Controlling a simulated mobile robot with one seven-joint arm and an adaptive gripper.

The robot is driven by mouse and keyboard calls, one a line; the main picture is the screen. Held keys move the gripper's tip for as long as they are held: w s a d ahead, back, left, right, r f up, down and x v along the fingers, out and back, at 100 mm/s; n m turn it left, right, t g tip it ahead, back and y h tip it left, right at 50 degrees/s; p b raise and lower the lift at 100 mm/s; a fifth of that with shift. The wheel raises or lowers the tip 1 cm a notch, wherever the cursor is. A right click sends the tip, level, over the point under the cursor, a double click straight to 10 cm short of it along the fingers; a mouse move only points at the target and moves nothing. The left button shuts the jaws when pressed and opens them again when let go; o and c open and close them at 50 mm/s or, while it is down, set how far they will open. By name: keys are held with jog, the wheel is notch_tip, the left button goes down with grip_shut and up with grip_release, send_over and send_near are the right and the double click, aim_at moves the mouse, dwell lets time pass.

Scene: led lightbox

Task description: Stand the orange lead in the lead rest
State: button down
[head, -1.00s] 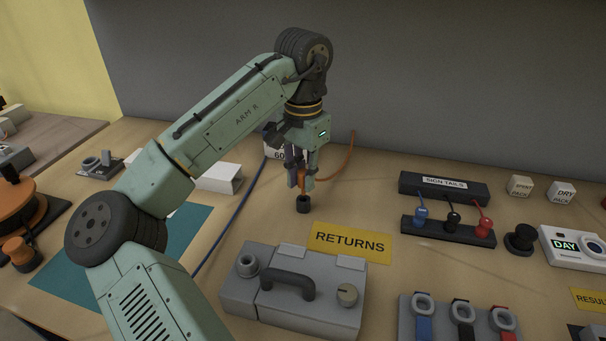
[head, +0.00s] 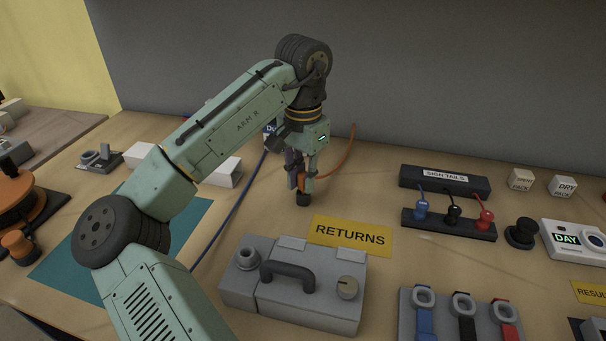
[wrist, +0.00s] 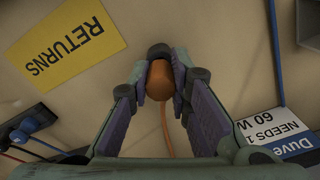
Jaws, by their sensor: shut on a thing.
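My gripper (head: 302,182) is shut on the orange lead (head: 301,179), whose thick orange body shows between the fingers in the wrist view (wrist: 159,82). The lead looks upright, with its orange cable (head: 342,157) trailing back and to the right.
A yellow RETURNS label (head: 350,237) and a grey case with a handle (head: 325,307) lie in front. A rack of blue, black and red leads (head: 450,226) is to the right. A blue cable (head: 231,221) and a white block (head: 223,173) are to the left.

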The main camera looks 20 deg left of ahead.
aim_at(303, 174)
jog(key=shift+f, duration=0.65)
jog(key=c, duration=1.4)
grip_release()
notch_tip(303, 174, up, 12)
jog(key=shift+f, duration=0.1)
